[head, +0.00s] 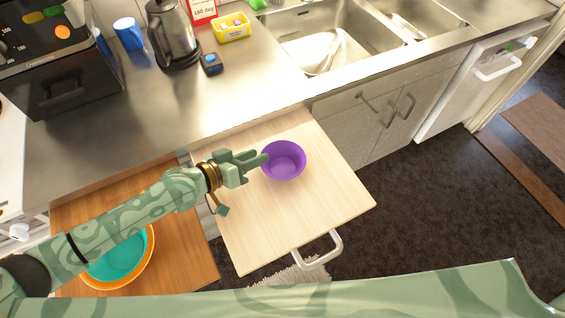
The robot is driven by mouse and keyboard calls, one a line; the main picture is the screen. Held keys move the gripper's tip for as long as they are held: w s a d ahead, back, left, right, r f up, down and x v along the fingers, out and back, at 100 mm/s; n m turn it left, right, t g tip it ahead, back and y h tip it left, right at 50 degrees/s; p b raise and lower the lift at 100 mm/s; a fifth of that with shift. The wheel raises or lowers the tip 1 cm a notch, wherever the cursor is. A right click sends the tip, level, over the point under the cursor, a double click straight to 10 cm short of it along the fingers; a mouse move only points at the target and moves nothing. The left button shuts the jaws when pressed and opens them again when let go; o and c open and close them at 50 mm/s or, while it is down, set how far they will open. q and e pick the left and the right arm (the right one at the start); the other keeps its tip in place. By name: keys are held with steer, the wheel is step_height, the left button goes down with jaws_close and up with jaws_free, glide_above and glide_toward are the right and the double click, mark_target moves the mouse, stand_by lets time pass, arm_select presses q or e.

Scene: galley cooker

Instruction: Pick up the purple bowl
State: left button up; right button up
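The purple bowl (284,161) sits upright on a pale wooden pulled-out board (323,207) below the counter. My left gripper (264,158) reaches in from the left, with its fingertips at the bowl's left rim. The fingers overlap in this view, so I cannot tell whether they are apart or closed on the rim. My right gripper is not in view.
Orange and teal bowls (120,262) sit on a darker wooden surface (190,262) at the lower left, under my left arm. A white handle (318,250) sticks out at the board's front. A kettle (173,35), blue mug (129,34) and sink (335,40) are on the counter.

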mark_target(283, 164)
arm_select(q)
steer(key=b+x, duration=0.1)
steer(key=x, duration=0.4)
steer(key=shift+a+f, duration=0.1)
steer(key=shift+f, duration=0.05)
steer(key=shift+s, duration=0.1)
jaws_close()
